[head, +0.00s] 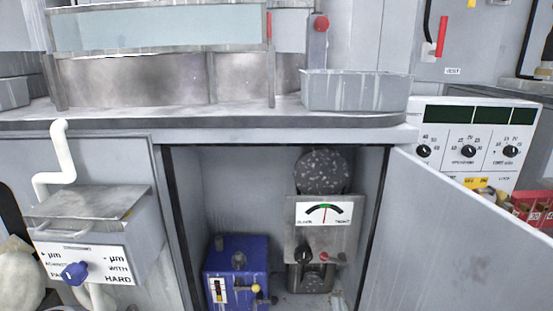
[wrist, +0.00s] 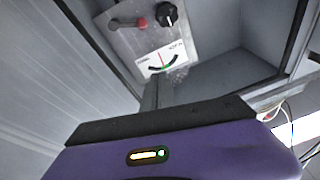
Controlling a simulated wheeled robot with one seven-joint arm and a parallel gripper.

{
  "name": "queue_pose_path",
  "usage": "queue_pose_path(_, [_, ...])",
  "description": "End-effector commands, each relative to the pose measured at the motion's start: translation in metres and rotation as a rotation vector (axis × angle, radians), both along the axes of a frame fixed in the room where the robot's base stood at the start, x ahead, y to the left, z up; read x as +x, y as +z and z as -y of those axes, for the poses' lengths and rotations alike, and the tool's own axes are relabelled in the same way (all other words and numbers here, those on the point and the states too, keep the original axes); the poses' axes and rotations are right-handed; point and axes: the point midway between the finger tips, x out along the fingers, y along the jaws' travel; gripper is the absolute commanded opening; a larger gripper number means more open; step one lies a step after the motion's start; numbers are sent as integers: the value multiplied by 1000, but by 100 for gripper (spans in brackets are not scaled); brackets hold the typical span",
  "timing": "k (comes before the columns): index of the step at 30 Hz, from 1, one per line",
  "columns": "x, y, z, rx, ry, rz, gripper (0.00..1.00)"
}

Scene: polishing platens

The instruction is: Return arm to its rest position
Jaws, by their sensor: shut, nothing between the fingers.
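My arm does not show in the head view. In the wrist view my gripper (wrist: 150,96) shows at the bottom, with a purple housing, a small lit indicator and a dark bar along its top edge. It looks shut, with nothing seen held. Beyond it, apart from it as far as I can tell, is a grey gauge panel (wrist: 125,35) seen upside down, with a black knob and a red-tipped switch. In the head view this panel (head: 300,246) stands inside the open cabinet, in front of a dark speckled cylinder (head: 323,172).
A blue box (head: 237,265) sits inside the cabinet at left. The cabinet door (head: 450,235) stands open to the right. A grey tray (head: 355,92) rests on the counter above. A box with a blue knob (head: 75,272) and a white pipe (head: 62,160) are at left.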

Motion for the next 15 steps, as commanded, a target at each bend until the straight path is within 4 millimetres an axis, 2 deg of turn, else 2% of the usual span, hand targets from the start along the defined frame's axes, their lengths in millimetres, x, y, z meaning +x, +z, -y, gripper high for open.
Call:
queue_pose_path(1, [-23, -5, 5, -14, 2, -12, 0])
queue_pose_path(7, [-108, -11, 18, -69, 11, -63, 0])
queue_pose_path(15, [-219, -4, 32, -130, 11, -154, 0])
